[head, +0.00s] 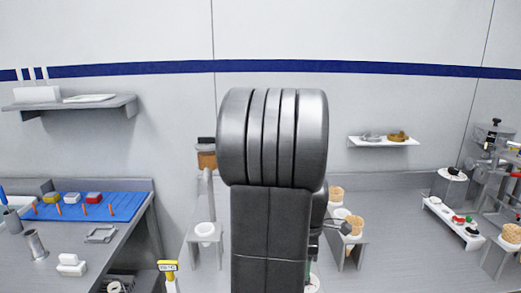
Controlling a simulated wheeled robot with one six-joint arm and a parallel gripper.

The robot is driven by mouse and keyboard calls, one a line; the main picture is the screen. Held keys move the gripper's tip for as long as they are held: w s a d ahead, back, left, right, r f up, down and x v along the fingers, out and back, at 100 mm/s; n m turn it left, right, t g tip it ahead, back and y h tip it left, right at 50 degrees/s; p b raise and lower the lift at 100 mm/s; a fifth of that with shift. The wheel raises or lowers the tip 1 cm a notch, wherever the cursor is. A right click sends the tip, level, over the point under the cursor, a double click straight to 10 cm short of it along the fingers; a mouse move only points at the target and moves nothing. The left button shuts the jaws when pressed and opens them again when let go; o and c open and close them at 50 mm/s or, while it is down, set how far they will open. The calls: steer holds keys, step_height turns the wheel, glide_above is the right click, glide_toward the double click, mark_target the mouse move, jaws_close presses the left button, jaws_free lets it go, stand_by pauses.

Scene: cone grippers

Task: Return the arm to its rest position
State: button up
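My arm (270,140) stands raised in the middle of the head view, its large rounded joint above a dark upright link. It hides the centre of the workbench. A small dark piece (334,224), which looks like part of my gripper, shows just right of the link, by the cone holder. Its fingers are too small and too hidden to tell whether they are open or hold anything.
A cone stand (358,252) with wafer cones is close right of my arm, and a holder with a white cup (205,230) is on the left. A button panel (455,221) is at the right. A blue mat (122,206) covers part of the left bench.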

step_height(320, 180, down, 4)
steer(key=shift+r, duration=0.15)
stand_by(0.5)
